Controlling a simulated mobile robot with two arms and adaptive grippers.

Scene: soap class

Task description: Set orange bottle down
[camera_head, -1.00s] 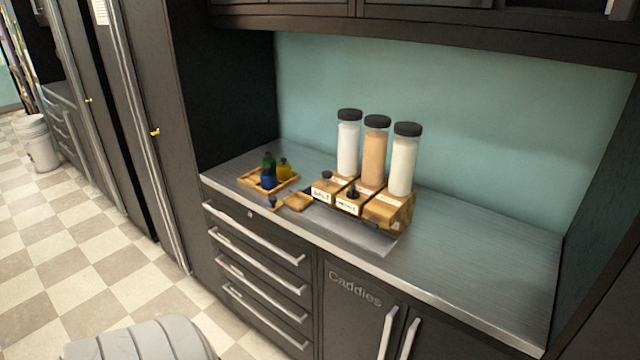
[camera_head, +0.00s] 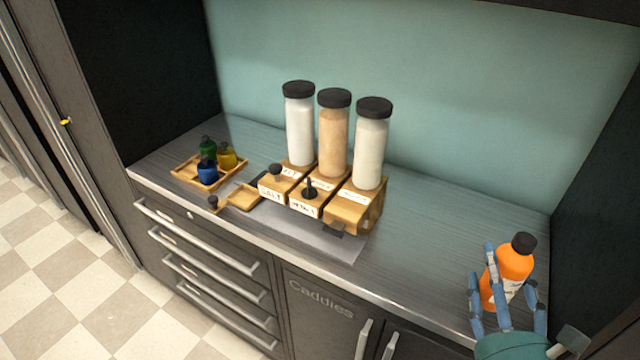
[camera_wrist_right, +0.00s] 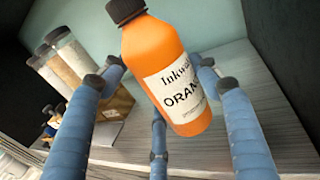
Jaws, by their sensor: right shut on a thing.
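The orange bottle (camera_head: 515,262) has a dark cap and a white label. It is in my right gripper (camera_head: 505,283), at the right end of the metal counter (camera_head: 430,235). In the right wrist view the bottle (camera_wrist_right: 160,65) looks tilted between the blue fingers (camera_wrist_right: 155,95), its label reading "ORAN…". The fingers are shut on it. I cannot tell whether its base touches the counter. My left gripper is not in view.
A wooden tray (camera_head: 178,170) with green, yellow and blue bottles stands at the counter's left. Three tall dispensers (camera_head: 333,140) on wooden bases stand mid-counter. The counter between the dispensers and the orange bottle is clear. A dark cabinet wall closes the right side.

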